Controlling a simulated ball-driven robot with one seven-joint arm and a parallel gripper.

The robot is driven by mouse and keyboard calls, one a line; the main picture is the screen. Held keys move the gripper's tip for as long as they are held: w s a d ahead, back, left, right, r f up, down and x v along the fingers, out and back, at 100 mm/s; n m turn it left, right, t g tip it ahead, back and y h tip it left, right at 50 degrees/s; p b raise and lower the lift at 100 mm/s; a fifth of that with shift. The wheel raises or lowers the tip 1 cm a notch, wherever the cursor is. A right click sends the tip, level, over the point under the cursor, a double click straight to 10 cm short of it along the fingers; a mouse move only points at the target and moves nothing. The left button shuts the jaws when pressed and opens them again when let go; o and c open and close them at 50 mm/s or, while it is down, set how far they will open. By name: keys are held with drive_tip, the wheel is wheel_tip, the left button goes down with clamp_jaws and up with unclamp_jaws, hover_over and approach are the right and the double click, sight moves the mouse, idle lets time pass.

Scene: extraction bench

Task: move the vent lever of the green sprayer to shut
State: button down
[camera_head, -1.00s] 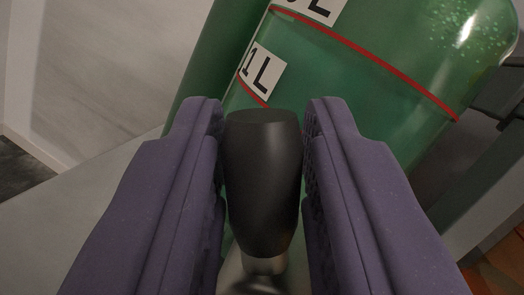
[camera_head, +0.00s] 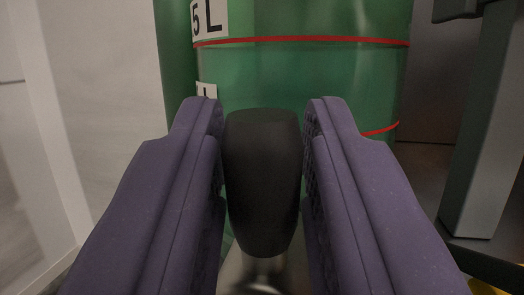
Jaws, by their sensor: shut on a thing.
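The green sprayer (camera_head: 300,80) fills the middle of the view, a translucent green tank with red level lines and a white label reading "5 L". It appears upright. A black tapered knob on a metal stem, the vent lever (camera_head: 262,180), is in front of the tank. My gripper (camera_head: 263,118), with two purple fingers, is shut on this black knob from both sides. The metal stem (camera_head: 262,272) shows below the knob. The lever's far end and any shut or open marks are hidden or out of view.
A grey upright post (camera_head: 485,130) stands close on the right, with a dark part at the top right. A pale wall (camera_head: 100,90) is on the left. A bit of yellow (camera_head: 482,288) shows at the bottom right corner.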

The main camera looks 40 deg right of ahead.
drive_tip(key=shift+s+f, duration=0.1)
drive_tip(key=shift+f, duration=0.05)
drive_tip(key=c, duration=1)
unclamp_jaws()
drive_tip(key=p+v, duration=0.2)
drive_tip(key=v, duration=0.5)
drive_tip(key=shift+s+a+f, duration=0.1)
drive_tip(key=shift+s+a, duration=0.15)
